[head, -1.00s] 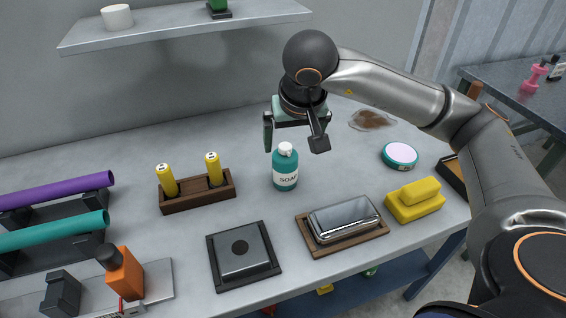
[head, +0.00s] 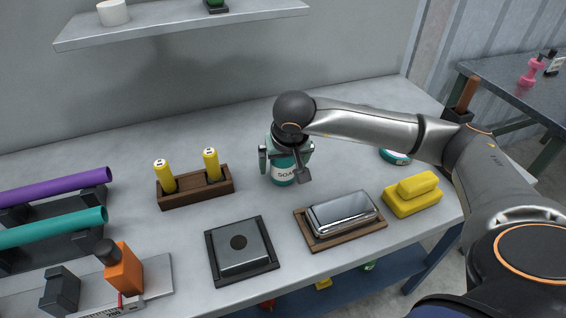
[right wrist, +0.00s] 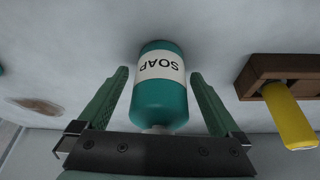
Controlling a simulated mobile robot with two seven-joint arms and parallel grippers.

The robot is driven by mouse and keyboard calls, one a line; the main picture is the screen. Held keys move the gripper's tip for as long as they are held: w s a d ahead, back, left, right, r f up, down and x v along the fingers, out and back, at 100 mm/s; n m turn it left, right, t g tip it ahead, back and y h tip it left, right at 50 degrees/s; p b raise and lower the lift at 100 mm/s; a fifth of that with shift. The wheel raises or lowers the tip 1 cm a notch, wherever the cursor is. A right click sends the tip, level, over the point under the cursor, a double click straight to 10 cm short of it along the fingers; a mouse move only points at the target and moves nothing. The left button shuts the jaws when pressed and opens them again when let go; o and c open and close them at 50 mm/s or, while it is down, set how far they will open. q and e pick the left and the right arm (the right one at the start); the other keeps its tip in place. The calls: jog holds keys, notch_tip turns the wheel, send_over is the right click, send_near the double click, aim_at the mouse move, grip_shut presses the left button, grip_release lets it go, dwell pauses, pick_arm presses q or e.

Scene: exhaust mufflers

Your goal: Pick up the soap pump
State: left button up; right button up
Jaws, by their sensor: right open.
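The soap pump (head: 284,177) is a teal bottle with a white SOAP label, standing upright on the grey table. In the head view its top is hidden behind my right gripper (head: 286,166). My right gripper is open and lowered over the bottle, one finger on each side. In the right wrist view the bottle (right wrist: 160,95) lies between the two green fingers of the gripper (right wrist: 160,88), with visible gaps on both sides. Its upper end is partly hidden by the gripper body. My left gripper is not in view.
A wooden holder (head: 196,189) with two yellow batteries stands left of the bottle. In front are a dark square tray (head: 213,262) and a metal dish on a wooden board (head: 318,243). A shelf (head: 180,28) hangs behind.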

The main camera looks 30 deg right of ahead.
jog(key=shift+c, duration=0.4)
jog(key=c, duration=1.3)
jog(key=shift+r, duration=0.1)
jog(key=shift+c, duration=0.5)
jog(key=shift+r, duration=0.1)
